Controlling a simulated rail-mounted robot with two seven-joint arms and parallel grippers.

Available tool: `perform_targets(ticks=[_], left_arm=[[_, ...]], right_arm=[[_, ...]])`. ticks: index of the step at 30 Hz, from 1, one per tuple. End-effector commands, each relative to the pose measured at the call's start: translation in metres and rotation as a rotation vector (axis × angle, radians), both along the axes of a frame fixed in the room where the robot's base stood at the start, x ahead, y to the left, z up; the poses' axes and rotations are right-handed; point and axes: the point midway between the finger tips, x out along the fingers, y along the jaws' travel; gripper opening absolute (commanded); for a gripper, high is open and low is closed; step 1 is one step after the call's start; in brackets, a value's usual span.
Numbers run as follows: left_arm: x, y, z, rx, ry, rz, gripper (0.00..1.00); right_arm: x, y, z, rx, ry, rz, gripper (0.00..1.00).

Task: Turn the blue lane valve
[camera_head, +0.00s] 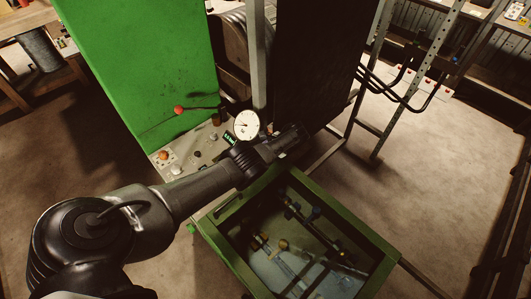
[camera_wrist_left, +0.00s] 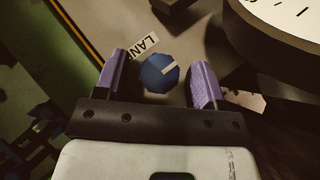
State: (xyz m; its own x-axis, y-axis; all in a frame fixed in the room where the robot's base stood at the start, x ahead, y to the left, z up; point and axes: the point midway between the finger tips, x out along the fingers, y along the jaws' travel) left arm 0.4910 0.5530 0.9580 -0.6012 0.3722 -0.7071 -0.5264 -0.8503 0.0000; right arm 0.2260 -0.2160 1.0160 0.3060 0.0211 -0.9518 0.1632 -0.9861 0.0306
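The blue lane valve is a round blue knob (camera_wrist_left: 158,75) with a white pointer stripe, beside a white label reading "LAN" (camera_wrist_left: 147,43) in the left wrist view. My left gripper (camera_wrist_left: 160,60) has its two purple fingers apart, one on each side of the knob. A gap shows between the knob and each finger, so neither seems to touch it. How deep the fingers reach around it is hard to tell. In the head view my left arm covers the knob, and the fingers cannot be made out. My right gripper is in neither view.
A white dial gauge (camera_head: 246,124) stands close to the left gripper and also shows in the left wrist view (camera_wrist_left: 285,20). A red-knobbed lever (camera_head: 179,109) and a control panel (camera_head: 197,144) adjoin the green cabinet (camera_head: 140,60). A green-rimmed bin (camera_head: 232,262) with hose parts lies in front.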

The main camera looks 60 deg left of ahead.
Motion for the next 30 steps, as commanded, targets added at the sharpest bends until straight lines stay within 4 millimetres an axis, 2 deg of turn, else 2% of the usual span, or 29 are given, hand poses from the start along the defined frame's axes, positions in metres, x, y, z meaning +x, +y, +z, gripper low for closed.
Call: perform_targets(ticks=[11, 19, 30], left_arm=[[0.007, -0.004, 0.008, 0.0, -0.002, -0.002, 0.64], [0.037, -0.022, 0.042, 0.001, -0.003, -0.002, 0.64], [0.074, -0.045, 0.083, 0.0, -0.002, -0.001, 0.64]], right_arm=[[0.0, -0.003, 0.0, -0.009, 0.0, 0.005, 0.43], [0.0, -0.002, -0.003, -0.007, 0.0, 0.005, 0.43], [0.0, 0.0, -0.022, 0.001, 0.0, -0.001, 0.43]])
